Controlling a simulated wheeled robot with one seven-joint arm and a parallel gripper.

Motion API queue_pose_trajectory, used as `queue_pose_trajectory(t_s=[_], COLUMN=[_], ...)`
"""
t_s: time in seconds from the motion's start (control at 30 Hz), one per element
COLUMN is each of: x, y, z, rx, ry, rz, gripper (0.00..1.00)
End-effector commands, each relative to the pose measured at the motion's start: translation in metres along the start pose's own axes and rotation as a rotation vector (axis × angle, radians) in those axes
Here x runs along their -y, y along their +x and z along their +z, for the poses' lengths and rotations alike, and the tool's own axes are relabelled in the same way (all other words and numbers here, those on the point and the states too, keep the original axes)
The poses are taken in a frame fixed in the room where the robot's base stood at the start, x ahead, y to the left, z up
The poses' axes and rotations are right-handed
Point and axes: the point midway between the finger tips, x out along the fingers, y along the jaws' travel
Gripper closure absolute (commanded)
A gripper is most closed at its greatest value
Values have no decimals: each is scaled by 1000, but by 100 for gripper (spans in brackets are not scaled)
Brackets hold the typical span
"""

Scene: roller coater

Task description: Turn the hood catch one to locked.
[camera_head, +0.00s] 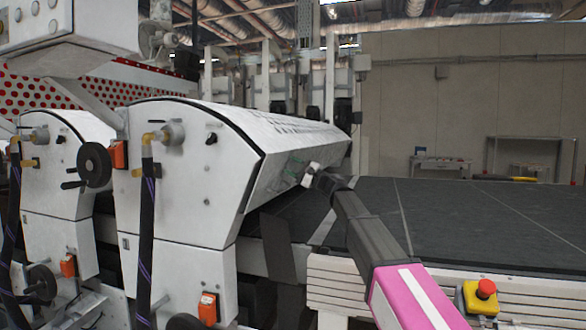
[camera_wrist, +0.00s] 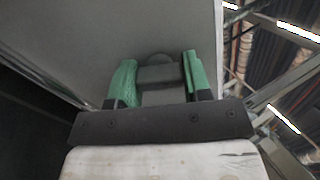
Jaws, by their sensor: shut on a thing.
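The white roller hood (camera_head: 290,165) runs back from the left, with its slanted lower face towards the conveyor. My gripper (camera_head: 309,174) is at that face, at the end of my arm reaching in from the lower right. In the wrist view, the green fingers of my gripper (camera_wrist: 157,65) stand on both sides of a small dark grey hood catch (camera_wrist: 160,73) and are shut on it. A rounded part shows behind the catch, against the grey hood panel (camera_wrist: 110,30). Whether the catch is turned to locked cannot be told.
A dark conveyor bed (camera_head: 480,215) extends to the right of the hood. A red emergency button (camera_head: 486,288) on a yellow box sits at the lower right. A black handwheel (camera_head: 95,164) and hoses are on the left end panels.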

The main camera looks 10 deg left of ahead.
Motion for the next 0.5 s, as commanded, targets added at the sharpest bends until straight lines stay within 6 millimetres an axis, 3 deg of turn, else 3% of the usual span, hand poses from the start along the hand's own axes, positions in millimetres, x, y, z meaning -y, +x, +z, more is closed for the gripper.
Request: queue_pose_trajectory(t_s=[0.5], x=[-1], y=[-1], z=[1], rx=[0], ry=[-185], rz=[1], gripper=[79])
